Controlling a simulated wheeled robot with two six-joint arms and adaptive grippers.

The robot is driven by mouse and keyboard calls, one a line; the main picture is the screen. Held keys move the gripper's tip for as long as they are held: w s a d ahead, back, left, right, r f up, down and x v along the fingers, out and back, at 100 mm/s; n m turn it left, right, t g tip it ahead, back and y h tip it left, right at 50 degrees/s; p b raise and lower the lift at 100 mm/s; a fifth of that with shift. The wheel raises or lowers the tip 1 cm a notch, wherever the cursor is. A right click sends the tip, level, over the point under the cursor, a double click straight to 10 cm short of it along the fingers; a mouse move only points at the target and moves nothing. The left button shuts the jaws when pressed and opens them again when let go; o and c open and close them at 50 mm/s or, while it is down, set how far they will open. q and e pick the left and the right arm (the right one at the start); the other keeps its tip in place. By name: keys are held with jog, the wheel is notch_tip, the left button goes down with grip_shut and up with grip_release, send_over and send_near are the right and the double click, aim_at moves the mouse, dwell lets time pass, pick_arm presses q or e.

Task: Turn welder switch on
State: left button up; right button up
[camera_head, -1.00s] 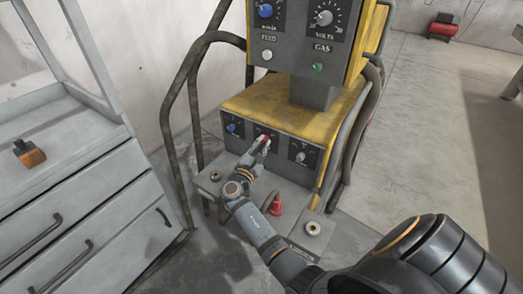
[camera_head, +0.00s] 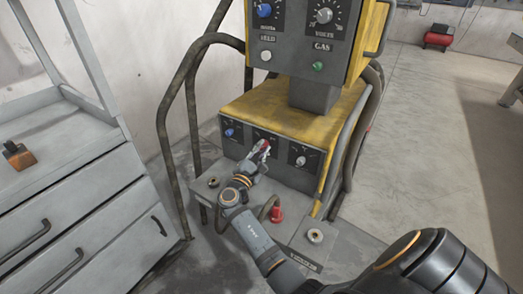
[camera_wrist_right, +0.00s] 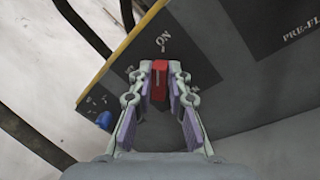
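The welder (camera_head: 262,110) is a yellow and grey machine with a lower front panel. A red switch (camera_wrist_right: 159,80) sits on that panel under an "ON" label (camera_wrist_right: 163,42) in the right wrist view. My right gripper (camera_wrist_right: 160,76) is at the switch, with one finger on each side of it. The fingers are apart with the switch between them; firm contact cannot be made out. In the head view, my right gripper (camera_head: 261,149) partly hides the switch. My left gripper is not in view.
A blue knob (camera_head: 229,133) and a grey knob (camera_head: 301,160) flank the switch. A red-capped fitting (camera_head: 277,214) stands on the base plate below. Bent pipe rails (camera_head: 163,125) frame the welder. A grey drawer cabinet (camera_head: 85,165) stands left; floor is open at right.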

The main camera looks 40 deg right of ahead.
jog(key=o, duration=0.4)
jog(key=shift+o, duration=0.2)
notch_tip(320, 180, up, 10)
dwell(0.6)
